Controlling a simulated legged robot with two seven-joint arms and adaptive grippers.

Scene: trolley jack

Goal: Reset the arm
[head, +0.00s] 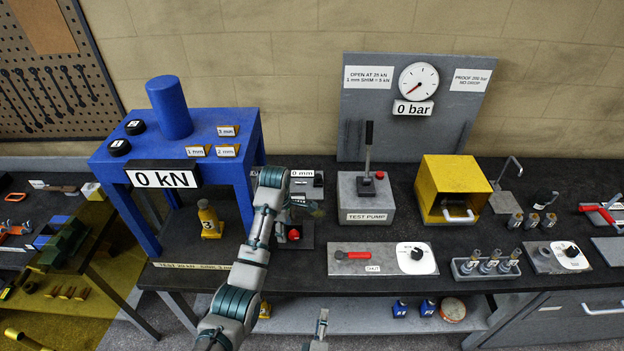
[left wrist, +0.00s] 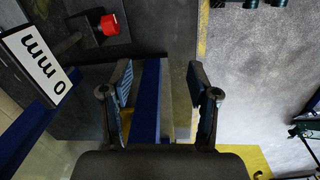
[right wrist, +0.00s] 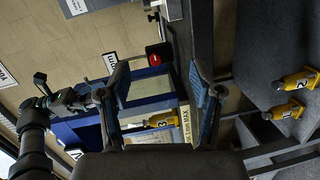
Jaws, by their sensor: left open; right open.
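My left arm (head: 240,285) reaches up across the bench's front edge, beside the blue press (head: 250,150). My left gripper (head: 308,208) is small and partly unclear in the head view, near the 0 mm sign (head: 303,173). The left wrist view shows its two fingers (left wrist: 159,82) apart, with a blue bar behind them and nothing held. My right gripper (head: 320,325) is low at the bottom of the head view. The right wrist view shows its fingers (right wrist: 157,82) apart and empty, with the yellow jack marked 3 (right wrist: 160,121) in the background.
The yellow jack (head: 209,220) stands under the press, which reads 0 kN. The test pump (head: 364,200), yellow box (head: 452,185), red-handled plate (head: 352,255) and vial rack (head: 487,266) occupy the bench rightward. Small jacks (right wrist: 290,110) stand lower down. The gauge (head: 418,80) reads 0 bar.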

